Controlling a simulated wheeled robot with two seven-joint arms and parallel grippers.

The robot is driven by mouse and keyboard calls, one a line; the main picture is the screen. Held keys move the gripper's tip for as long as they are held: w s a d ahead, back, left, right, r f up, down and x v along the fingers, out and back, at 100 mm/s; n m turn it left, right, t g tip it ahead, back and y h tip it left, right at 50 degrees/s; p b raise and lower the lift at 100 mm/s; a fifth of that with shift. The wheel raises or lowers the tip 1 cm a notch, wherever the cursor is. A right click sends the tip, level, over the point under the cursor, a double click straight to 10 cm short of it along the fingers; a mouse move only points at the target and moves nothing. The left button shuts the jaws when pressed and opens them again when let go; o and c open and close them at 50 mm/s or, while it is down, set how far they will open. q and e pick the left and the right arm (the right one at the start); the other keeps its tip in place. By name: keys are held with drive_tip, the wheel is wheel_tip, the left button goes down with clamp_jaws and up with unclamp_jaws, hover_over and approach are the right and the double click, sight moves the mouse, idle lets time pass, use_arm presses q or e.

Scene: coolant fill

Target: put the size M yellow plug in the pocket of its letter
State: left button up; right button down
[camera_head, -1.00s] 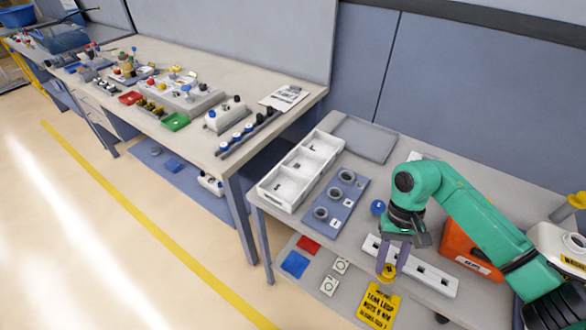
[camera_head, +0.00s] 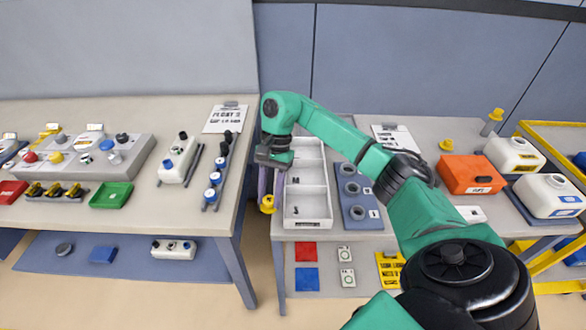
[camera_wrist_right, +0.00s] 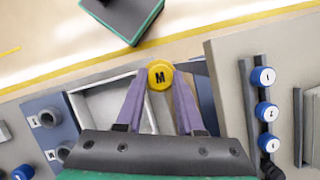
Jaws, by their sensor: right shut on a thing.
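My right gripper (camera_head: 267,186) is shut on the yellow plug (camera_head: 268,204), which hangs at its fingertips just left of the white tray (camera_head: 328,222). In the right wrist view the plug (camera_wrist_right: 160,75) shows a black letter M on its face, between the purple fingers (camera_wrist_right: 160,98). The tray has several pockets in a row; an M is readable in the middle one and an S in the front one. The back pocket is partly hidden by my right arm. The plug is over the gap beside the tray, not above a pocket. My left gripper is not in view.
A blue board (camera_head: 375,214) with grey rings stands right of the tray. The left bench (camera_head: 225,185) holds blue-capped bottles (camera_head: 212,193) near its edge. An orange box (camera_head: 470,174) and white canisters (camera_head: 515,153) are at the right. A lower shelf shows red and blue squares.

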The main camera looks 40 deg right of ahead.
drive_tip(key=w+d+r+m+t+h+b, duration=0.35)
drive_tip(key=d+r+m, duration=0.4)
drive_tip(key=m, duration=0.75)
drive_tip(key=w+d+r+m+t+h+b, duration=0.25)
drive_tip(key=d+r+m+b, duration=0.5)
drive_tip(key=m, duration=0.75)
drive_tip(key=f, duration=0.7)
drive_tip(key=d+f, duration=0.1)
drive_tip(key=f, duration=0.6)
drive_tip(key=f+b, duration=0.1)
drive_tip(key=f, duration=0.6)
drive_tip(key=shift+s+d+f, duration=0.2)
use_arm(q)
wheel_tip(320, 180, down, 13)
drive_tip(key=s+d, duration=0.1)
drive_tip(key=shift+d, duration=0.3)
use_arm(e)
drive_tip(key=c, duration=0.5)
unclamp_jaws()
use_arm(q)
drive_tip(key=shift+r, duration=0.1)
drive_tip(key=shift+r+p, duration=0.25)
drive_tip(key=shift+p, duration=0.05)
use_arm(e)
drive_tip(key=v, duration=1.2)
drive_tip(key=shift+s, duration=0.15)
